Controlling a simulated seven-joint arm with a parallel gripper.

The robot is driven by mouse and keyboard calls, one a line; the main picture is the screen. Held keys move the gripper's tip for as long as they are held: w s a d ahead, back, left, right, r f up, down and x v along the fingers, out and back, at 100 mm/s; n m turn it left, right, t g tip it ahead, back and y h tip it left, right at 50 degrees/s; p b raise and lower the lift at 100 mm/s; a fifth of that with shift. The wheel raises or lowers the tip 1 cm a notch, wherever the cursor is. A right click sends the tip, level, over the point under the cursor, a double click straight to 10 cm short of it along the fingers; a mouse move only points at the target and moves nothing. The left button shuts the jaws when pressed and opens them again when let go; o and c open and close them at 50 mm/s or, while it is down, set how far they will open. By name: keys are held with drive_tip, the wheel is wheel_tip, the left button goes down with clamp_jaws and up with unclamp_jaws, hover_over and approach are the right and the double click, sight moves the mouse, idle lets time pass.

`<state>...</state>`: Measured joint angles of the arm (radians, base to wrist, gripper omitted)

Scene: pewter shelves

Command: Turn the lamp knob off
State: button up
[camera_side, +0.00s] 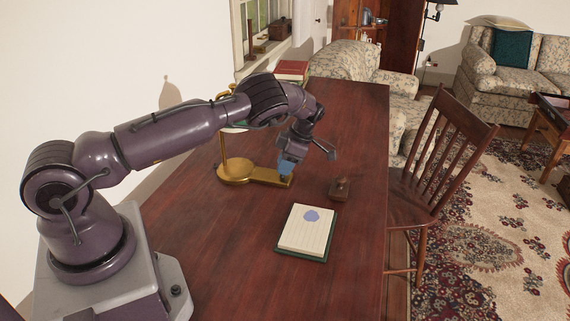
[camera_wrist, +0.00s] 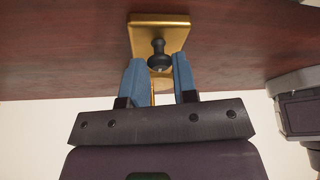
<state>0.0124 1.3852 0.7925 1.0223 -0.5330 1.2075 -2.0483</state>
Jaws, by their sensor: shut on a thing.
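The brass desk lamp (camera_side: 236,172) stands on the table, with a round base and a flat arm reaching right under my gripper (camera_side: 286,167). In the wrist view, a black lamp knob (camera_wrist: 158,47) stands on the square end of the brass plate (camera_wrist: 174,25). The blue fingers of my gripper (camera_wrist: 158,66) are on either side of the knob, shut on it. In the side view my gripper hides the knob. The lamp's upper part is partly hidden behind my arm.
A notepad (camera_side: 305,234) with a bluish patch and a small brown block (camera_side: 340,189) lie on the dark wooden table (camera_side: 215,262), right of and nearer than the lamp. Red books (camera_side: 291,69) lie at the far end. A wooden chair (camera_side: 440,160) stands at the right edge.

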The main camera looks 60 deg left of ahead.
drive_tip(key=o, duration=0.9)
drive_tip(key=v, duration=1.3)
